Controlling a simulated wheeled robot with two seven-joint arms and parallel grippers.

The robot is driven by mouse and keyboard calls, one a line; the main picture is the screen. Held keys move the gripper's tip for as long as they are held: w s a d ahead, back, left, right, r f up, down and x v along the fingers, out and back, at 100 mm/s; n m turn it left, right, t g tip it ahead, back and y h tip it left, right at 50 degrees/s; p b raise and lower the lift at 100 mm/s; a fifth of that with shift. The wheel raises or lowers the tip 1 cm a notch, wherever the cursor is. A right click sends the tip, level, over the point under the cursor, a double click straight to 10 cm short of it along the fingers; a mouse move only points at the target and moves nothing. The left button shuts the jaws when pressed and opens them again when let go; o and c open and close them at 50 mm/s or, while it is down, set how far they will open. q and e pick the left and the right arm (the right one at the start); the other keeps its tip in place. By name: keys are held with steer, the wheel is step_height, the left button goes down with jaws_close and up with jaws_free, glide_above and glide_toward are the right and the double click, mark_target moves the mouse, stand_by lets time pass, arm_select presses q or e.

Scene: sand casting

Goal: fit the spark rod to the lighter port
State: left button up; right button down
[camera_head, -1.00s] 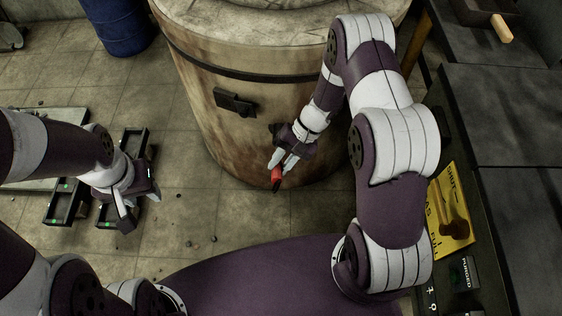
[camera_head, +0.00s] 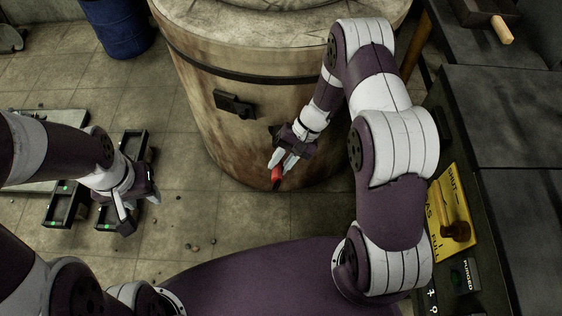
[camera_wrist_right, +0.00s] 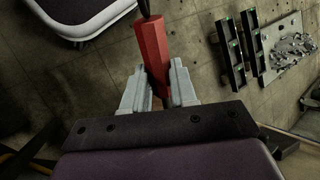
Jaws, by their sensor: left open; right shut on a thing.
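My right gripper (camera_head: 283,162) is shut on the spark rod (camera_head: 277,176), gripping its red handle. It is in front of the lower part of the round furnace. In the right wrist view the red handle of the spark rod (camera_wrist_right: 152,52) sits between the fingers of my right gripper (camera_wrist_right: 158,88), with a dark rod running off the top edge. A dark fitting (camera_head: 234,103) on the furnace wall may be the lighter port; it is up and left of the right gripper, apart from the rod. My left gripper (camera_head: 138,212) is open and empty at the left, above the floor.
The large round furnace (camera_head: 205,140) stands in the middle. Dark trays (camera_head: 66,207) lie at the left. A dark bench (camera_head: 510,215) with a yellow sign (camera_head: 452,192) and handle runs along the right. A blue barrel (camera_head: 121,27) stands at the back left.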

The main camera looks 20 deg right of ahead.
steer(key=shift+w+d+f+b, duration=0.2)
steer(key=shift+w+f+b, duration=0.2)
steer(key=shift+w, duration=0.35)
steer(key=shift+w+d+f+b, duration=0.2)
steer(key=shift+w+f+b, duration=0.15)
steer(key=shift+w, duration=0.4)
stand_by(2.8)
steer(key=c, duration=0.8)
jaws_free()
steer(key=shift+r, duration=0.15)
steer(key=p+v, duration=1.2)
steer(key=shift+d, duration=0.3)
steer(key=shift+w+r, duration=0.1)
steer(key=shift+w, duration=0.05)
